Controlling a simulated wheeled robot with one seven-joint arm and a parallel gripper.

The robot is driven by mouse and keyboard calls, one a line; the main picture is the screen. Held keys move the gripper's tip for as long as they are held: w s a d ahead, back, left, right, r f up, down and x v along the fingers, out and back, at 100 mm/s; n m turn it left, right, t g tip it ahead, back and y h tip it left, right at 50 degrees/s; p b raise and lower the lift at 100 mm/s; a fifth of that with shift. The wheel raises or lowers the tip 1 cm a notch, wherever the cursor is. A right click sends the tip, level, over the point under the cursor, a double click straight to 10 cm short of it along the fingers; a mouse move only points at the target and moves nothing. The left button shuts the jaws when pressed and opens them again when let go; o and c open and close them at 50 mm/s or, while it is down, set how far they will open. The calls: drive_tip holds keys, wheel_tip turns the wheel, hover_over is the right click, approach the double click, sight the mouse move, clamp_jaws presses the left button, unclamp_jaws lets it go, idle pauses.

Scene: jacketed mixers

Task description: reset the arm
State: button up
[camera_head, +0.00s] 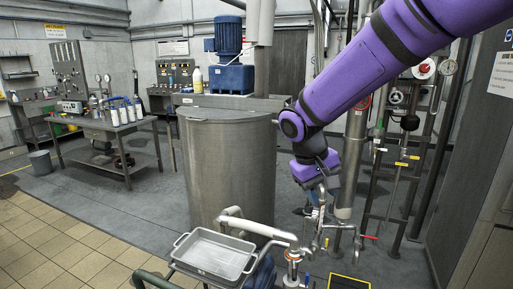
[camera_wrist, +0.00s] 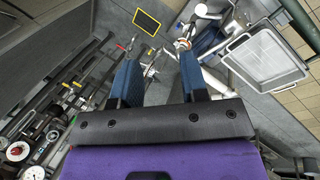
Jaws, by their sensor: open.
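My purple arm (camera_head: 365,65) reaches in from the upper right in the head view and bends down at its elbow. My gripper (camera_head: 321,196) hangs at its end, pointing down, in front of the pipework and right of the steel tank. In the wrist view my gripper (camera_wrist: 160,60) shows two blue fingers spread apart with nothing between them. Pipes and a valve lie below and beyond the fingertips. The exact gap from the fingertips to the pipes cannot be told.
A large steel tank (camera_head: 228,165) stands left of my gripper. A metal tray (camera_head: 215,256) sits at the front, also in the wrist view (camera_wrist: 262,60). Pipes with valves and gauges (camera_head: 405,130) stand at right. A workbench (camera_head: 105,130) is at back left. Tiled floor at left is clear.

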drive_tip(key=s+d+r+m+t+y, duration=0.1)
drive_tip(key=s+d+r, duration=0.4)
drive_tip(key=s, duration=0.6)
drive_tip(key=s+d+r+m+t+y, duration=0.2)
drive_tip(key=s+d+r+t, duration=0.2)
drive_tip(key=s+d, duration=0.6)
drive_tip(key=shift+s+d+r+y, duration=0.3)
drive_tip(key=shift+s+r+y, duration=0.1)
drive_tip(key=shift+s+r, duration=0.3)
